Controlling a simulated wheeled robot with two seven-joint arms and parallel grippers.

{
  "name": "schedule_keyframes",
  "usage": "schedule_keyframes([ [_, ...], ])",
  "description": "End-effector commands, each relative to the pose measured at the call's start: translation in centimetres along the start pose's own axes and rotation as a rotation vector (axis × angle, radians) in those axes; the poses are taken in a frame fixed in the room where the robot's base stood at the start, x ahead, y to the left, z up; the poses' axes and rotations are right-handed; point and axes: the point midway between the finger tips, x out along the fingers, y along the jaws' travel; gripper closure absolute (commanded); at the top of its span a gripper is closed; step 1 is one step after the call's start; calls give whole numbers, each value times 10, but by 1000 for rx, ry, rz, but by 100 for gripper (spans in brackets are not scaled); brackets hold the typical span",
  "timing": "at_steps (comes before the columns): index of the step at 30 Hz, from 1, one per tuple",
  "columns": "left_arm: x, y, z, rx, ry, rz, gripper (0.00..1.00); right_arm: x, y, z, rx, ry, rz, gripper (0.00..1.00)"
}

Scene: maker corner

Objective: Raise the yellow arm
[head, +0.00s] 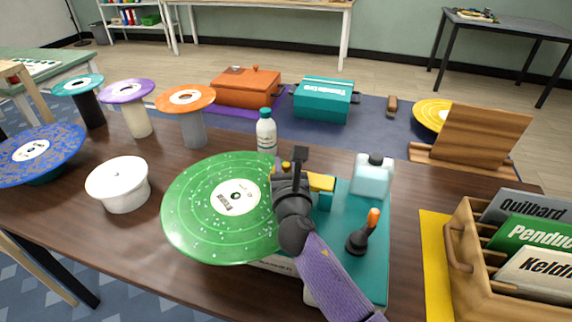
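A turntable with a teal base (345,270) stands on the brown table, with a speckled green record (190,205) on its left part. The yellow arm (322,183) shows as a short yellow piece at the record's right edge. The rest of it is largely hidden behind my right gripper (293,163). My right gripper is dark, on a purple arm from below, and is over or at the yellow arm. I cannot tell whether it touches it or how far its fingers are apart. My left gripper is out of view.
An orange-tipped lever (364,232) stands on the base's right side. A pale blue bottle (373,177) and a white bottle (266,133) stand behind. A wooden record crate (465,262) is at right. Spools and a white round pot (118,186) are at left.

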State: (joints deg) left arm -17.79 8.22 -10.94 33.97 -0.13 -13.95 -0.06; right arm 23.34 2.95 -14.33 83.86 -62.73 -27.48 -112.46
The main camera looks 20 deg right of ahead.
Motion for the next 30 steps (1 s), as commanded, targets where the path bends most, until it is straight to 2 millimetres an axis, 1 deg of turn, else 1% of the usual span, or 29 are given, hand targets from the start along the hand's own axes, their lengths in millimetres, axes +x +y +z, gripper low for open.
schedule_keyframes([
  [1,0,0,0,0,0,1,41,0,0,0,0,0,0,94],
  [2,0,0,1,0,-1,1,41,0,0,0,0,0,0,100],
  [12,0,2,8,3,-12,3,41,0,0,0,0,0,0,100],
  [20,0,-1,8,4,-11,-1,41,0,0,0,0,1,0,100],
  [30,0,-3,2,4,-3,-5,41,0,0,0,0,1,0,100],
])
